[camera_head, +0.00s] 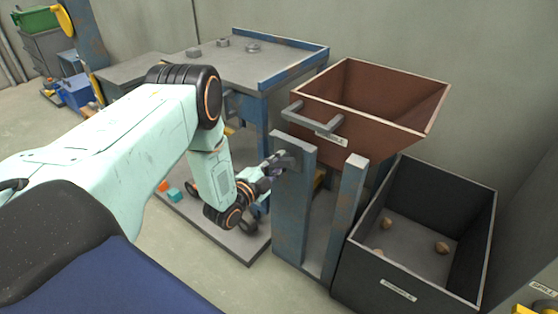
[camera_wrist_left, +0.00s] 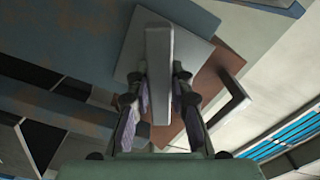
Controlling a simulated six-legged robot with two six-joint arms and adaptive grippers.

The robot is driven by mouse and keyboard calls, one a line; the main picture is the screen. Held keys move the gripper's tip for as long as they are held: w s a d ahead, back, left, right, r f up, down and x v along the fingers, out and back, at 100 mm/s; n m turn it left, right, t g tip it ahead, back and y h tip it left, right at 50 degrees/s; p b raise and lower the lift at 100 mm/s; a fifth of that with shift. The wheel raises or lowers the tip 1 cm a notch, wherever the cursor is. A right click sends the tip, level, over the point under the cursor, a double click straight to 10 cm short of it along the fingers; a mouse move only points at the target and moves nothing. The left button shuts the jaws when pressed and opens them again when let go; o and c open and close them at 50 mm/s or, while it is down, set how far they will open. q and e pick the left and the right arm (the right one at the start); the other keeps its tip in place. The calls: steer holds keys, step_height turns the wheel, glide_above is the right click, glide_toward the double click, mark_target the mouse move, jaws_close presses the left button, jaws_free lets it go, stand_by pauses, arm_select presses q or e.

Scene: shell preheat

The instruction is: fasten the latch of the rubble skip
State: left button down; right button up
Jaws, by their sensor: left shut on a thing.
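The rubble skip (camera_head: 385,100) is a brown, open-topped tub with a grey bar handle (camera_head: 312,120) on its front and a small label. It sits upright between blue posts of a stand (camera_head: 293,215). The latch (camera_head: 288,150) is a grey piece at the top of the near post, partly hidden by my gripper. My left gripper (camera_head: 273,166) is at this latch. In the left wrist view, the fingers (camera_wrist_left: 158,100) are shut on the latch's grey lever (camera_wrist_left: 159,60), one on each side. A grey plate lies behind the lever. My right gripper is not in view.
A dark open bin (camera_head: 398,290) with a few brown lumps stands right of the stand. A grey-topped table (camera_head: 225,62) with blue edges and small grey parts stands behind my arm. A low grey platform (camera_head: 225,240) with coloured blocks lies beneath my gripper.

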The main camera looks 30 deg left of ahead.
arm_select(q)
steer(key=n, duration=0.6)
steer(key=shift+p, duration=0.3)
steer(key=n, duration=0.6)
steer(key=shift+n, duration=0.4)
steer(key=c, duration=1.2)
jaws_free()
steer(key=s, duration=1.2)
steer(key=shift+a, duration=0.45)
